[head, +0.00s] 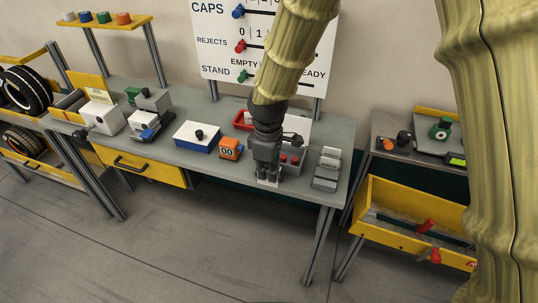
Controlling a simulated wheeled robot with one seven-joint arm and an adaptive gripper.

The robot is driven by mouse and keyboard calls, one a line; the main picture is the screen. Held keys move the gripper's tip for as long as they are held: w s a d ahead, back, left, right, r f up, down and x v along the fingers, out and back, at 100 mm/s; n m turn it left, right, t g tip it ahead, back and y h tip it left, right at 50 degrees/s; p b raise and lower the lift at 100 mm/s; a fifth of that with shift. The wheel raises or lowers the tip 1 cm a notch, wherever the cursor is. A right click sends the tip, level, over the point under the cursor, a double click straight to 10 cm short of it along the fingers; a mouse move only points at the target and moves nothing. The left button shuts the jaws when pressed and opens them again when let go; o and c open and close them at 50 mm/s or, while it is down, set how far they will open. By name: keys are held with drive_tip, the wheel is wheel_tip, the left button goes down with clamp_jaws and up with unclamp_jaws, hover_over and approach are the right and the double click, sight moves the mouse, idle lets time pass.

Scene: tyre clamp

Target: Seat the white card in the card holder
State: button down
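My gripper (268,178) points down over the front edge of the workbench, right of the orange counter. A small white piece, which looks like the white card (268,183), shows at its fingertips. It is too small to tell whether the fingers are closed on it or it lies on the bench under them. A grey stand with a pale sloped top (327,168), which may be the card holder, sits to the right near the bench's right end, apart from my gripper. My gripper and wrist partly hide a grey box with red buttons (291,160).
On the workbench (205,173), left of my gripper, are an orange counter (230,148), a blue-and-white box (197,135) and a white box (101,117). A red tray (242,119) lies behind.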

drive_tip(key=w+p, duration=0.1)
drive_tip(key=w, duration=0.2)
drive_tip(key=w+p, duration=0.1)
drive_tip(key=w, duration=0.4)
drive_tip(key=shift+w+d+f+p, duration=0.2)
drive_tip(key=shift+w+f+p, duration=0.15)
drive_tip(key=shift+w+p, duration=0.05)
drive_tip(key=shift+w+f+p, duration=0.15)
drive_tip(key=shift+f+p, duration=0.05)
drive_tip(key=shift+p, duration=0.1)
drive_tip(key=shift+f+p, duration=0.7)
drive_tip(key=shift+f, duration=0.9)
drive_tip(key=shift+f, duration=0.15)
drive_tip(key=c, duration=1.6)
unclamp_jaws()
drive_tip(key=shift+c, duration=0.2)
wheel_tip(320, 180, up, 12)
drive_tip(key=b, duration=0.3)
